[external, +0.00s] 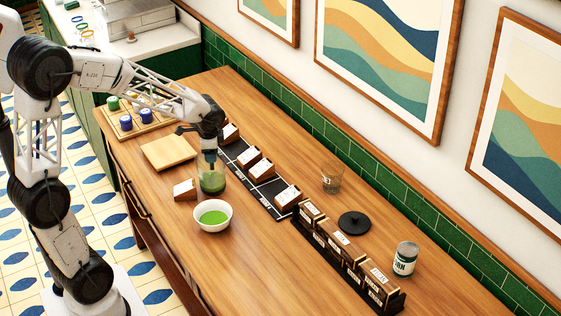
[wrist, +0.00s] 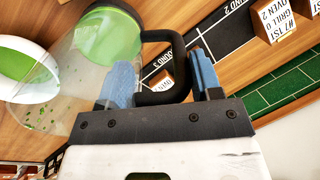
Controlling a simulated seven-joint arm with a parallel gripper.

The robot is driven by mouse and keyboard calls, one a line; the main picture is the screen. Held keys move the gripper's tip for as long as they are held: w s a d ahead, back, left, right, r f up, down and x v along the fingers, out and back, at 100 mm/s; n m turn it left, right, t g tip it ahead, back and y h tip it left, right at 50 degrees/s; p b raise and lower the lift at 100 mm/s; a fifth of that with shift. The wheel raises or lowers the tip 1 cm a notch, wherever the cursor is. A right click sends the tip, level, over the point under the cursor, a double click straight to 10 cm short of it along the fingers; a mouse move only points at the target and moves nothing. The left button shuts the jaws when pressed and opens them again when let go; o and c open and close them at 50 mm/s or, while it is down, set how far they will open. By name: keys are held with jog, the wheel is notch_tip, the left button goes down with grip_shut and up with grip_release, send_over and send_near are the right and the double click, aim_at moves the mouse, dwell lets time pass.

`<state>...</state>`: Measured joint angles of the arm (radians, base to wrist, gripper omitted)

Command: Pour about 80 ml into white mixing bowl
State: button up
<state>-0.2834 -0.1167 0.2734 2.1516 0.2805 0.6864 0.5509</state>
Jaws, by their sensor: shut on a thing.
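A clear jug (external: 212,182) with green liquid low inside stands roughly upright just behind the bowl in the external view. I cannot tell whether it touches the table. My gripper (external: 208,157) is above it. In the wrist view my gripper (wrist: 162,82) has its blue fingers on either side of the black handle (wrist: 165,45), shut on it. Green specks cling to the wall of the jug (wrist: 62,85) there. The white mixing bowl (external: 212,224) sits on the counter with bright green liquid in it; the bowl (wrist: 12,92) shows partly at the left in the wrist view.
A small wooden card block (external: 184,189) stands close left of the jug. A black strip (external: 268,187) with several card blocks runs behind it. A wooden board (external: 168,153), a glass (external: 331,179), a black lid (external: 354,223) and a can (external: 405,259) stand farther off.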

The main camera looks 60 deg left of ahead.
jog(key=shift+w+a+f+g+h, duration=0.3)
jog(key=shift+a+f+h, duration=0.2)
jog(key=shift+h, duration=0.1)
jog(key=shift+w+a+f+g+h, duration=0.15)
jog(key=shift+a+f+g+h, duration=0.2)
jog(key=shift+f+h, duration=0.2)
